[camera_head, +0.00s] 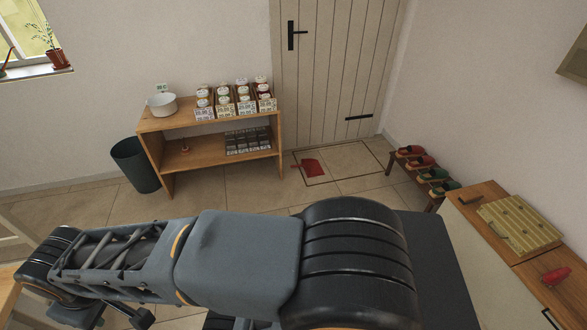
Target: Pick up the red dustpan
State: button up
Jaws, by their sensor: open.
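A flat red piece with a short handle, which looks like the red dustpan (311,167), lies on the floor in front of the door, at the left part of a rectangular outlined mat. It lies flat, and nothing covers it. My arm crosses the lower part of the view, well nearer to me than the dustpan and apart from it. The fingers of my gripper do not show; the arm's far end drops out at the lower left edge.
A wooden shelf (208,163) with boxes and a white pot stands left of the door, beside a dark bin (135,165). A low rack (423,172) with red and green shoes stands right. A cabinet (480,197) holds a slatted box and a red object. Floor around the dustpan is clear.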

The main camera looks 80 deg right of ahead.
aim_at(312, 168)
jog(key=i, duration=0.25)
jog(key=z, duration=2.75)
jog(key=i, duration=2.35)
jog(key=u, duration=0.15)
